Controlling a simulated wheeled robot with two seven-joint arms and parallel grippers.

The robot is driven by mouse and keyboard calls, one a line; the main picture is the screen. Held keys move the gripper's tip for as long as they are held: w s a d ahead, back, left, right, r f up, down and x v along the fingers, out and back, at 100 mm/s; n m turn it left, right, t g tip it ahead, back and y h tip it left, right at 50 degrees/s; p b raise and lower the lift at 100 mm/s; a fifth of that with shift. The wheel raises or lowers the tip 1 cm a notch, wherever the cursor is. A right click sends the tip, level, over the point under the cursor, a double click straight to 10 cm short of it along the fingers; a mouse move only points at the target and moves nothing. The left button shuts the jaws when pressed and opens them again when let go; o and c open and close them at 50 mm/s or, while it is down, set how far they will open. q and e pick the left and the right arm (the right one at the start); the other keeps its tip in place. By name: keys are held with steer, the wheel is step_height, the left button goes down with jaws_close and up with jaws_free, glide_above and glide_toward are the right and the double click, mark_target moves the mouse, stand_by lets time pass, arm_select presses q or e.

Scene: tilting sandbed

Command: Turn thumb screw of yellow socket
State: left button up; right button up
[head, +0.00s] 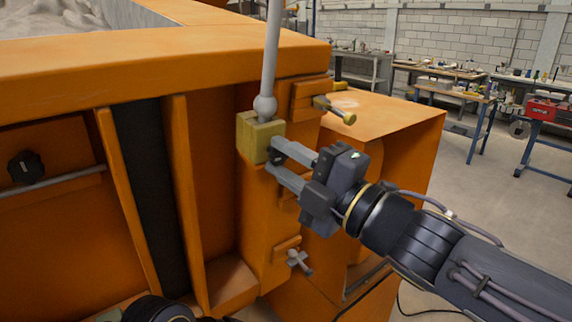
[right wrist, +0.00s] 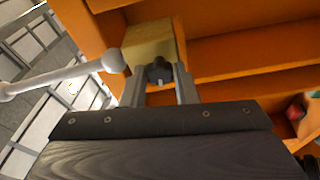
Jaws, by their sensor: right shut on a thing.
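The yellow socket (head: 254,138) is a block on the orange frame's corner post, and it also shows in the right wrist view (right wrist: 150,42). A grey rod (head: 270,55) with a ball near its lower end stands in the socket's top. My right gripper (head: 274,160) reaches the socket from the right. Its two fingers are shut on the dark thumb screw (right wrist: 158,72) on the socket's face, one finger on each side. In the head view the fingers largely hide the screw. My left gripper is not in view.
The orange sandbed (head: 150,70) with pale sand fills the left. An orange box (head: 405,125) stands behind my right gripper. Workbenches (head: 455,92) stand farther back.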

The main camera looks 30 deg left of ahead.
steer(key=m, duration=0.2)
steer(key=m+b, duration=0.1)
steer(key=m, duration=0.1)
steer(key=shift+f+t+y+b, duration=0.2)
steer(key=shift+t+y+b, duration=0.1)
steer(key=m+b, duration=0.2)
steer(key=m, duration=0.2)
steer(key=shift+t, duration=0.4)
steer(key=m+b, duration=0.1)
steer(key=m, duration=0.1)
steer(key=m+t+b, duration=0.1)
steer(key=m+b, duration=0.1)
steer(key=m, duration=0.1)
steer(key=shift+f+t+y, duration=0.1)
steer(key=shift+t+y, duration=0.2)
steer(key=shift+m+t+b, duration=0.6)
steer(key=shift+m+b, duration=0.75)
steer(key=shift+m, duration=0.75)
steer(key=o, duration=0.9)
steer(key=shift+r, duration=0.2)
